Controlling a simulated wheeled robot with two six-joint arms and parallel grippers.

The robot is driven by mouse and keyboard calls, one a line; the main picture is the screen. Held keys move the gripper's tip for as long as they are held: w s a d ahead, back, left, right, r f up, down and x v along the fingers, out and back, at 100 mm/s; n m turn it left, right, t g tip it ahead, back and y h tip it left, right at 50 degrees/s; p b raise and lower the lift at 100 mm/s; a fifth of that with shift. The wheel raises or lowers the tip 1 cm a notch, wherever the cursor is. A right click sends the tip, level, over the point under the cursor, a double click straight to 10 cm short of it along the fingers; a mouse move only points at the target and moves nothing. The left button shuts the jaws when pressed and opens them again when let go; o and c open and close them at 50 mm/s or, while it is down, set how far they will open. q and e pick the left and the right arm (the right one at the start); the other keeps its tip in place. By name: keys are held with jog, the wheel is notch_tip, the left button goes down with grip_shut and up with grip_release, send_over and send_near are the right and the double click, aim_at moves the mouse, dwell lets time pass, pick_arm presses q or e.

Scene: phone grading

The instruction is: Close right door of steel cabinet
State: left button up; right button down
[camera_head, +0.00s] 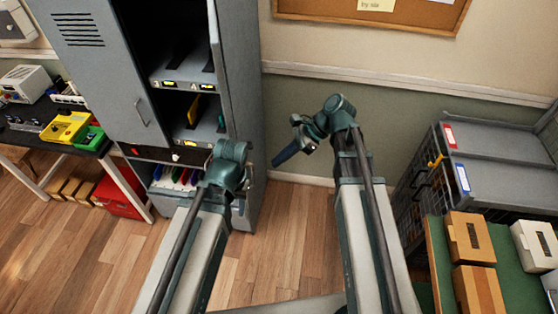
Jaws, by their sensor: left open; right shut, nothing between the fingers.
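The grey steel cabinet (251,90) stands at the left of centre. Its left door (90,62), with vent slots and a handle, covers the left part of the front. The right door (222,70) stands open and shows nearly edge-on, so the right-hand shelves are exposed. My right gripper (277,160) is shut and empty, right of the cabinet and apart from it, pointing down-left. My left gripper (241,207) is low in front of the cabinet's right side; it is open, its fingers small and partly hidden by the arm.
Shelves (185,72) hold dark slots and a yellow item. A black table (50,143) with coloured devices stands left, a red box (118,197) below it. A grey wire-sided rack (500,150) and a green table (519,285) with tan boxes are at right. Floor between is clear.

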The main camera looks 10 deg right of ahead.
jog(key=a+f+b, duration=0.3)
jog(key=a+f, duration=0.1)
jog(key=a, duration=0.4)
jog(key=shift+s+a+f, duration=0.3)
